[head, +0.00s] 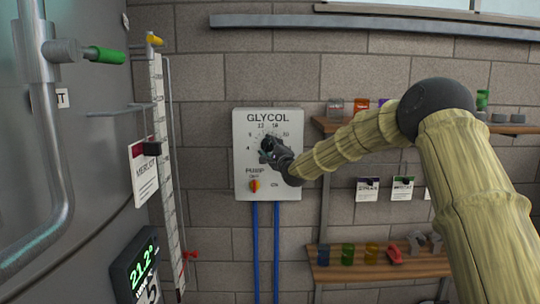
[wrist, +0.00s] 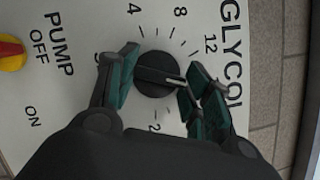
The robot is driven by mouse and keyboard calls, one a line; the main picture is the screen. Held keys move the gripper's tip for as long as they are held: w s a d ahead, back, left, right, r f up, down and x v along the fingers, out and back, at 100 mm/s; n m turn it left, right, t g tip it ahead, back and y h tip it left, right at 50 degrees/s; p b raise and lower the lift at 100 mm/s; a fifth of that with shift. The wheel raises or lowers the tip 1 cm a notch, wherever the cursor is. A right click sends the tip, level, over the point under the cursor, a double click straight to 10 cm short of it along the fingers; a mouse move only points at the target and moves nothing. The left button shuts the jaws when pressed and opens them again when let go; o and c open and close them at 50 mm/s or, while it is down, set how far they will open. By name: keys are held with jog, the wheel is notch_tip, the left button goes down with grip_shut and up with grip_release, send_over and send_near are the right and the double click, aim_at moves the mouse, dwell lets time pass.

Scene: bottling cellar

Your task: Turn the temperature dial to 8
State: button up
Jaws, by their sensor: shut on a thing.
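The temperature dial (wrist: 154,73) is a round black knob with a white pointer line, on the white GLYCOL panel (head: 283,186). In the wrist view the pointer faces right and slightly down, away from the 8 and past the direction of the 12. The 16 mark is hidden behind a finger. My gripper (head: 267,146) is at the dial, its arm reaching in from the right. In the wrist view my gripper (wrist: 160,82) has its teal fingers on either side of the knob, shut on it.
A red and yellow PUMP switch (head: 254,186) sits below the dial on the panel. Blue pipes (head: 276,250) run down from the panel. A steel tank (head: 95,150) stands left. Shelves with small items (head: 370,262) are to the right.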

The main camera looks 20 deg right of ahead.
jog(key=n+g+b, duration=0.1)
jog(key=n+b, duration=0.1)
jog(key=n, duration=0.1)
jog(key=shift+n+g, duration=0.3)
jog(key=shift+n, duration=0.1)
jog(key=n+g+b, duration=0.1)
jog(key=n, duration=0.2)
jog(key=shift+a+r+b, duration=0.1)
jog(key=shift+b, duration=0.3)
jog(key=n+g, duration=0.1)
jog(key=n, duration=0.2)
jog(key=shift+a+h+b, duration=0.1)
jog(key=shift+h+b, duration=0.2)
jog(key=shift+b, duration=0.05)
jog(key=n+g+h, duration=0.1)
jog(key=n, duration=0.1)
jog(key=n+g+h, duration=0.1)
jog(key=n, duration=0.1)
jog(key=shift+a+b, duration=0.1)
jog(key=shift+b, duration=0.2)
jog(key=shift+n, duration=0.3)
jog(key=o, duration=1)
jog(key=shift+w, duration=0.1)
jog(key=shift+r, duration=0.15)
